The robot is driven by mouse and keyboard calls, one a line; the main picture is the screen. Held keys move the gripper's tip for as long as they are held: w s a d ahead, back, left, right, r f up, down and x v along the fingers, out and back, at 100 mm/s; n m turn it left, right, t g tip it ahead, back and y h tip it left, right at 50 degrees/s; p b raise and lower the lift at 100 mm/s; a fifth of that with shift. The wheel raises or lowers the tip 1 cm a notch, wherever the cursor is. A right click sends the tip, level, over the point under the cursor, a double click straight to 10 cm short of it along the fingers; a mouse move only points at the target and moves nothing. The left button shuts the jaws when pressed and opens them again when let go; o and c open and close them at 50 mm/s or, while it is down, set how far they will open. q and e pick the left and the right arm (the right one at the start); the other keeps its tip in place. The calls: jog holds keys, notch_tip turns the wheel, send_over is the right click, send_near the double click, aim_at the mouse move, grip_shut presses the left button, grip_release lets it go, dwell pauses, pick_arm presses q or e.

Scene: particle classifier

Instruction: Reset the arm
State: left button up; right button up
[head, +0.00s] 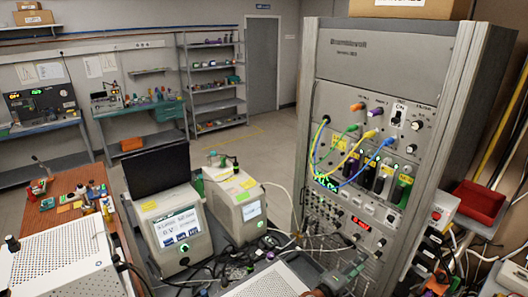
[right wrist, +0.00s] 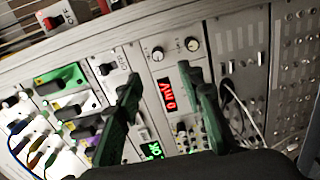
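The tall grey rack (head: 365,60) stands at the right in the head view, with coloured cables, knobs, switches and a red display (head: 362,224). My right gripper (head: 352,272) is low in front of the rack's lower panels. In the right wrist view, the two dark green fingers of my right gripper (right wrist: 160,82) are spread apart with nothing between them. The red display (right wrist: 167,95), two knobs and a green display (right wrist: 153,151) show behind and between the fingers. I cannot tell whether the fingers touch the panel. My left gripper is not in view.
Two instrument boxes (head: 180,235) (head: 235,202) and a dark monitor (head: 160,166) stand left of the rack, with loose cables around them. A red bin (head: 478,202) is at the far right. Open floor (head: 250,135) lies behind.

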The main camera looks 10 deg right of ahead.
jog(key=s+d+f+m+g+y, duration=0.35)
jog(key=s+f+y, duration=0.35)
jog(key=s+f, duration=1)
jog(key=s+a+f+m+g+y, duration=0.1)
jog(key=s+a+f+y, duration=0.25)
jog(key=s+a, duration=0.4)
jog(key=s+a+f+m+y, duration=0.1)
jog(key=s+a+f+y, duration=0.3)
jog(key=s, duration=0.6)
notch_tip(320, 180, down, 32)
jog(key=s+a+n+g+y+b, duration=0.1)
jog(key=s+a+g+b, duration=0.1)
jog(key=s+f+b, duration=0.2)
jog(key=s+f, duration=1.6)
jog(key=s, duration=0.1)
jog(key=shift+s+f+n+g, duration=0.15)
jog(key=shift+f+n+g, duration=0.2)
jog(key=shift+f, duration=0.05)
